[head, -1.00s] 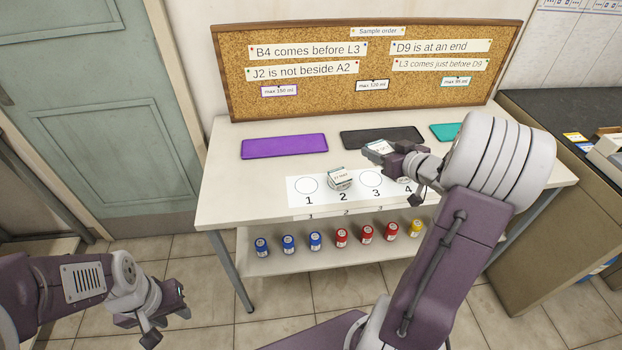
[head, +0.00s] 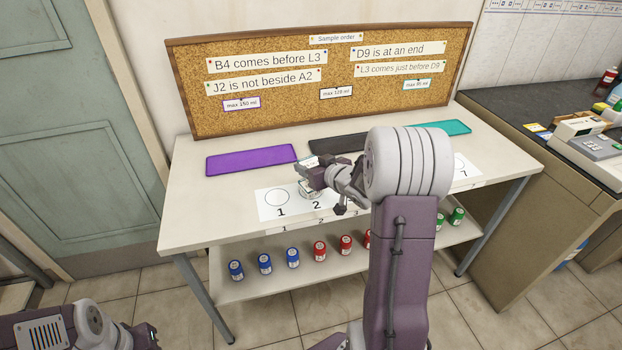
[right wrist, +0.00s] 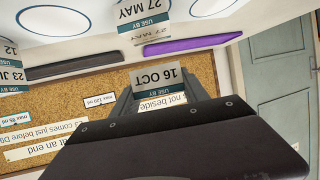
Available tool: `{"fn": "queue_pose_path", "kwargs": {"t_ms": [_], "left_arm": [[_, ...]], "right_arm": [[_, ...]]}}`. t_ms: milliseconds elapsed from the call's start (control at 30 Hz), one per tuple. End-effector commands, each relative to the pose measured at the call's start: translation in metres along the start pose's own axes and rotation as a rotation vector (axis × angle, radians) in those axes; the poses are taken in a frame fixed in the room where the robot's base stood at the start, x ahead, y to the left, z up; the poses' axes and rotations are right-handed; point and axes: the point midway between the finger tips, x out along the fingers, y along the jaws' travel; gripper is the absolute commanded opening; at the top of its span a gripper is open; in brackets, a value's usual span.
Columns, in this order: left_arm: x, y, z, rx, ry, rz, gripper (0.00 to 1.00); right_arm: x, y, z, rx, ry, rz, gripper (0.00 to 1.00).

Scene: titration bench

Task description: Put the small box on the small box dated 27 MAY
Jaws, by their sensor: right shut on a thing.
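My right gripper (head: 309,172) is shut on a small white box with a teal band (head: 311,161). In the right wrist view this held box (right wrist: 167,84) reads USE BY 16 OCT, upside down. The small box dated 27 MAY (right wrist: 140,14) shows past it at the top of that view, partly cut off. In the head view the 27 MAY box (head: 307,190) sits on the white numbered strip near place 2, just below my right gripper, which partly covers it. I cannot tell whether the boxes touch. My left gripper (head: 145,337) is at the bottom left, partly cut off.
Purple (head: 250,160), black (head: 340,143) and teal (head: 446,128) mats lie behind the strip (head: 268,210). A cork board (head: 330,75) stands at the back. Several capped bottles (head: 292,257) stand on the lower shelf. Another dated box (right wrist: 10,74) is cut off in the right wrist view.

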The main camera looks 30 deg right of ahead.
Motion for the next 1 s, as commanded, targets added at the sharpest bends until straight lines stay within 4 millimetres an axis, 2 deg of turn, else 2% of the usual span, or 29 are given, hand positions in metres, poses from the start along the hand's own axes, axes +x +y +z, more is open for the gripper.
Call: {"fn": "queue_pose_path", "kwargs": {"t_ms": [200,600,633,667,700,1000], "left_arm": [[0.020,0.000,0.002,0.000,0.000,0.000,0.36],[0.022,0.000,0.002,0.000,0.000,0.000,0.36],[0.020,0.000,0.002,0.000,0.000,0.000,0.36],[0.020,0.000,0.002,0.000,0.000,0.000,0.36],[0.020,0.000,0.002,0.000,0.000,0.000,0.36],[0.018,0.000,0.002,0.000,0.000,0.000,0.36]], "right_arm": [[0.014,0.000,0.037,0.003,-0.004,0.000,0.12],[0.016,0.001,0.041,0.001,-0.001,0.000,0.12],[0.016,0.001,0.040,0.001,-0.001,0.000,0.61],[0.016,0.001,0.039,0.001,-0.001,0.000,0.69],[0.015,0.001,0.039,0.001,-0.001,0.000,0.74],[0.015,0.001,0.037,0.001,-0.001,0.000,0.74]]}}
